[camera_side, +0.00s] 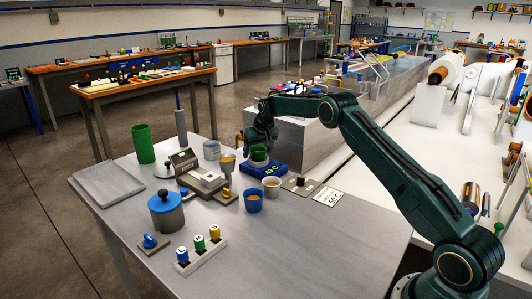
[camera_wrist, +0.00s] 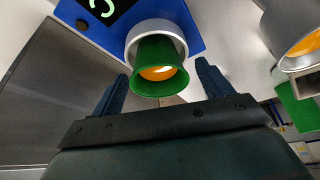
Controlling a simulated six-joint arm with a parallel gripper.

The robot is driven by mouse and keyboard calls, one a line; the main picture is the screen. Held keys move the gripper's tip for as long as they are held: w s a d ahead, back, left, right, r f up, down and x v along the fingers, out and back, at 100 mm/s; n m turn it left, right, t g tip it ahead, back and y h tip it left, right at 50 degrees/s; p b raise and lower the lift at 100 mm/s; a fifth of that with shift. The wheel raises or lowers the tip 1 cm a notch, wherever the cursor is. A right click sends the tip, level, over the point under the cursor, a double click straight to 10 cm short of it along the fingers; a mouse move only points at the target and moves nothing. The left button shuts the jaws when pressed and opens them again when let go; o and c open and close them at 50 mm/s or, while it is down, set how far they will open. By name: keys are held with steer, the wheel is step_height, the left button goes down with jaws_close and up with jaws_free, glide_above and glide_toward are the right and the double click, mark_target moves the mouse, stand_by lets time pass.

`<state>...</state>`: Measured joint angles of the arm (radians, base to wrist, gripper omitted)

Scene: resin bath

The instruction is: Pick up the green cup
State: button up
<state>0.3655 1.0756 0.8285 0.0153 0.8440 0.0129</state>
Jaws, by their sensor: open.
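The green cup (camera_wrist: 158,65) with orange contents sits in a grey ring on a blue device (camera_wrist: 85,22) with a lit display. In the wrist view my gripper (camera_wrist: 161,82) is open, with one dark finger on each side of the cup; I cannot tell whether either touches it. In the side view the green cup (camera_side: 259,154) shows just below my gripper (camera_side: 259,143), on the blue device (camera_side: 266,169). The gripper partly hides the cup there.
A blue cup (camera_side: 253,203) and a pale cup (camera_side: 272,188) stand in front of the device. The front right tabletop is clear.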

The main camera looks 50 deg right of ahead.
stand_by(0.3)
steer(key=c, duration=1.1)
steer(key=shift+o, duration=0.2)
steer(key=shift+r, duration=0.1)
step_height(320, 180, up, 10)
